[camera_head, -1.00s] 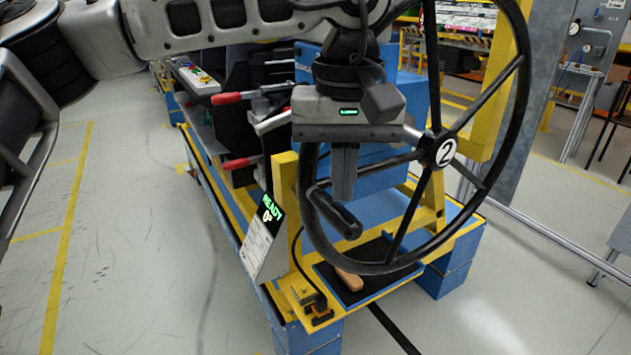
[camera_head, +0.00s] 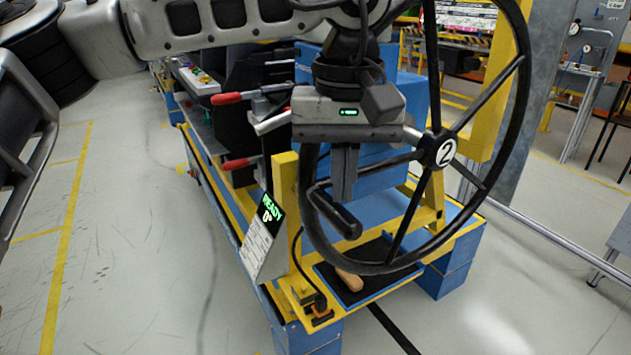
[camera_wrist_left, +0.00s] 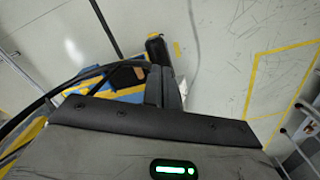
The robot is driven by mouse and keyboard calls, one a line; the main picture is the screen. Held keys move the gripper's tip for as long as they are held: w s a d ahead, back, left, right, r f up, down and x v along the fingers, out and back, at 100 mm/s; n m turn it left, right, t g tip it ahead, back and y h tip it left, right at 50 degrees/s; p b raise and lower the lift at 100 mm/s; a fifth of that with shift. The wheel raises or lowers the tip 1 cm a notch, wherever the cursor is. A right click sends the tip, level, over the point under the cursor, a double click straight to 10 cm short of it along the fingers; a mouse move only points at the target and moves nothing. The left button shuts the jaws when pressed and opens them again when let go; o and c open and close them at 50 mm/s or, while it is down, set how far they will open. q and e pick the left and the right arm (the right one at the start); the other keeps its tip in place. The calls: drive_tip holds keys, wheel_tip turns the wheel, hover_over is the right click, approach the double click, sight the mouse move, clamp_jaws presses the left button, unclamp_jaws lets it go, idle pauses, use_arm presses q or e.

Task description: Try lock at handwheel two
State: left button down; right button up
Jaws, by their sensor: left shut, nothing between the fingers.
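Handwheel two is a large black wheel with spokes and a hub (camera_head: 437,150) marked "2". A dark crank handle (camera_head: 336,214) sits on the left of its rim, and it also shows in the wrist view (camera_wrist_left: 157,48). My left gripper (camera_head: 344,198) points down at the left side of the rim, its fingers shut and empty. The fingertips are close to the rim and the handle; whether they touch is unclear. In the wrist view the shut fingers (camera_wrist_left: 165,85) are beside the handle. My right gripper is out of view.
A small display (camera_head: 268,212) reads "READY" and "0°" on the yellow and blue frame. Red-handled clamps (camera_head: 228,98) stand behind to the left. A black pad (camera_head: 355,285) with a tan piece lies below the wheel. Open floor lies left.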

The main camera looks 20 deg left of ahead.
use_arm(q)
drive_tip(key=shift+f+b, duration=0.7)
drive_tip(key=shift+f, duration=0.25)
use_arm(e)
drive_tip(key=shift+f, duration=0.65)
use_arm(q)
drive_tip(key=shift+s+f, duration=0.1)
drive_tip(key=shift+f, duration=0.1)
